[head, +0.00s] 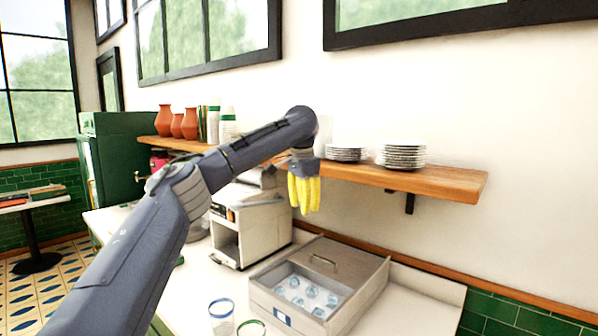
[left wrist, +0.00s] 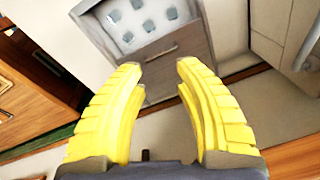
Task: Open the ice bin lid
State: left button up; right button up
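The ice bin (head: 300,315) is a pale box on the counter at the lower middle of the head view. Its grey lid (head: 335,262) covers the back part, and clear ice (head: 308,292) shows in the uncovered front part. A bar handle (head: 322,262) sits on the lid. In the left wrist view the lid (left wrist: 183,66) and its handle (left wrist: 160,50) lie beyond the fingertips. My left gripper (head: 305,210), with yellow fingers, hangs above and behind the bin, apart from it. Its fingers (left wrist: 160,72) are spread and empty. My right gripper is in neither view.
A wooden shelf (head: 440,184) with stacked plates (head: 403,157) runs along the wall near my left gripper. A white machine (head: 250,230) stands left of the bin. Two glasses (head: 222,315) stand in front of it. The counter right of the bin is clear.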

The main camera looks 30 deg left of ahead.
pick_arm(q)
notch_tip(320, 180, up, 10)
jog(key=s+m, duration=0.1)
jog(key=m, duration=1.3)
jog(key=shift+s+a+t+h, duration=0.3)
jog(key=shift+s+t, duration=0.05)
jog(key=shift+t, duration=0.05)
jog(key=shift+r, duration=0.1)
